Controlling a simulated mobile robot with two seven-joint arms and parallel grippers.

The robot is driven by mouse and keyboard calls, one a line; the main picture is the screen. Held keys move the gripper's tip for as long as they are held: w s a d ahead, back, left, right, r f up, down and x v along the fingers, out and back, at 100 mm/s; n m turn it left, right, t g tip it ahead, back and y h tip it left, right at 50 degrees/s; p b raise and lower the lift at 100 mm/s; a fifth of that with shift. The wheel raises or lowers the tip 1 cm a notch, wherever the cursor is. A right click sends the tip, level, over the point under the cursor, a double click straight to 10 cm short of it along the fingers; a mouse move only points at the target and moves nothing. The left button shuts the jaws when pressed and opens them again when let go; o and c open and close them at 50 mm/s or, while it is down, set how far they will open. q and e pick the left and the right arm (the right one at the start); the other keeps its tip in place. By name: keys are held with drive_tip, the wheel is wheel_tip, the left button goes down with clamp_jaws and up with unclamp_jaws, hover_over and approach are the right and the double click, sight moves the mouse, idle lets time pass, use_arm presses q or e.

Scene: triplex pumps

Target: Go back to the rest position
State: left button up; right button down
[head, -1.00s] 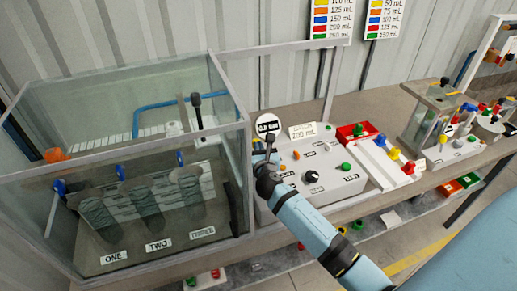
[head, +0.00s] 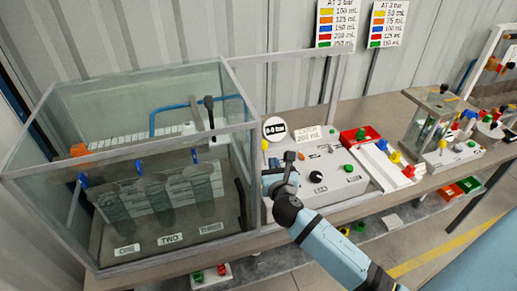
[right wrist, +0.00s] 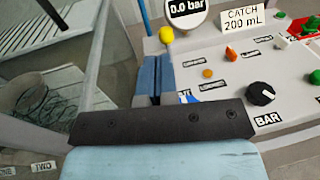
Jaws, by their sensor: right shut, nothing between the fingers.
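My right gripper (head: 268,177) is shut and empty. It is over the left front part of the white control panel (head: 345,186), beside the glass tank. In the right wrist view its blue fingers (right wrist: 154,72) are together, just below a yellow knob (right wrist: 167,34) in the picture. That yellow knob also shows in the head view (head: 264,145), above the gripper. The black BAR knob (right wrist: 262,92) is to the right of the fingers. I cannot tell whether the fingers touch the panel. My left gripper is not in view.
The glass tank (head: 135,85) with cylinders labelled ONE, TWO and THREE stands close left of my gripper. The gauge (head: 275,129) reads 0.0 bar. A red tray (head: 349,138) and a clear-walled rig (head: 428,125) stand to the right. Open floor (head: 430,235) shows at lower right.

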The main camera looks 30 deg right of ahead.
drive_tip(key=s+a+f+m+g+y, duration=0.2)
drive_tip(key=s+a+m+g, duration=0.15)
drive_tip(key=s+m, duration=0.6)
drive_tip(key=s+a+f+m+g+y, duration=0.2)
drive_tip(key=s+m+g, duration=0.3)
drive_tip(key=s+m, duration=0.45)
drive_tip(key=s+a+f+m+g+y, duration=0.2)
drive_tip(key=s+a+m+g+y, duration=0.15)
drive_tip(key=s+m, duration=0.6)
drive_tip(key=w+a+f+t+y, duration=0.1)
drive_tip(key=w+a+f+t, duration=0.1)
drive_tip(key=f, duration=0.4)
drive_tip(key=w+a+f+t+y, duration=0.1)
drive_tip(key=w+a+f+t, duration=0.2)
drive_tip(key=f, duration=0.4)
drive_tip(key=shift+w+a+f+t, duration=0.2)
drive_tip(key=shift+w+a+t, duration=0.15)
drive_tip(key=shift+w+t, duration=0.5)
